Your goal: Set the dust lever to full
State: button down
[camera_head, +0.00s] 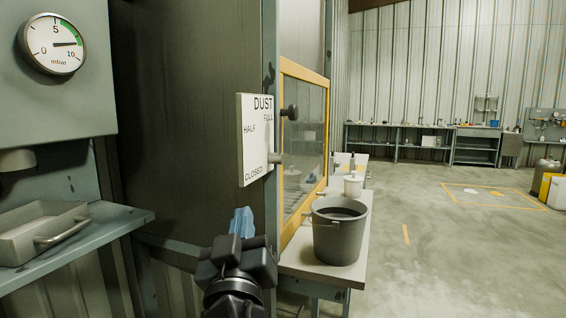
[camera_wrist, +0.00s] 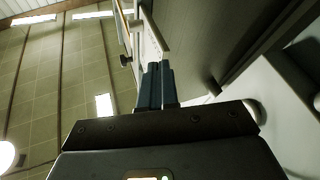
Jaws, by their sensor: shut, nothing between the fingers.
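The white dust plate (camera_head: 256,140) is marked FULL at upper right, HALF at left and CLOSED at the bottom. It is seen at a slant. The lever's dark knob (camera_head: 289,112) sticks out to the right, about level with the word FULL. A grey hub (camera_head: 276,158) shows lower down; the bar between is hard to make out. My gripper (camera_head: 242,222) is below the plate, its blue fingers shut together and empty, apart from the knob. In the wrist view, the shut fingers (camera_wrist: 155,85) point up toward the plate (camera_wrist: 150,40), with the dark knob (camera_wrist: 126,60) to their left.
A yellow-framed window (camera_head: 304,140) stands just right of the plate. A dark bucket (camera_head: 340,238) sits on a bench below it. At left are a pressure gauge (camera_head: 53,44) and a shelf with a metal tray (camera_head: 40,236). Open floor lies to the right.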

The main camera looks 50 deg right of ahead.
notch_tip(320, 180, up, 9)
jog(key=s+d+m+g+h, duration=0.1)
jog(key=s+m+g+h, duration=0.1)
jog(key=m+g+h, duration=0.45)
jog(key=m+y+p, duration=0.2)
jog(key=p, duration=0.2)
send_near(291, 116)
jog(key=shift+n+g+h, duration=0.25)
jog(key=x, duration=0.4)
jog(key=shift+w+d+r, duration=0.1)
jog(key=shift+w+r, duration=0.05)
jog(key=shift+r, duration=0.1)
jog(key=shift+w+d, duration=0.2)
jog(key=shift+d, duration=0.25)
jog(key=shift+r+p, duration=0.15)
jog(key=shift+p, duration=0.2)
jog(key=shift+d+r+y+p, duration=0.4)
jog(key=shift+r+y+p, duration=0.1)
jog(key=shift+y, duration=0.1)
jog(key=shift+w+d+g+y+p, duration=0.2)
jog(key=shift+d+g+y+p, duration=0.1)
jog(key=shift+f, duration=0.1)
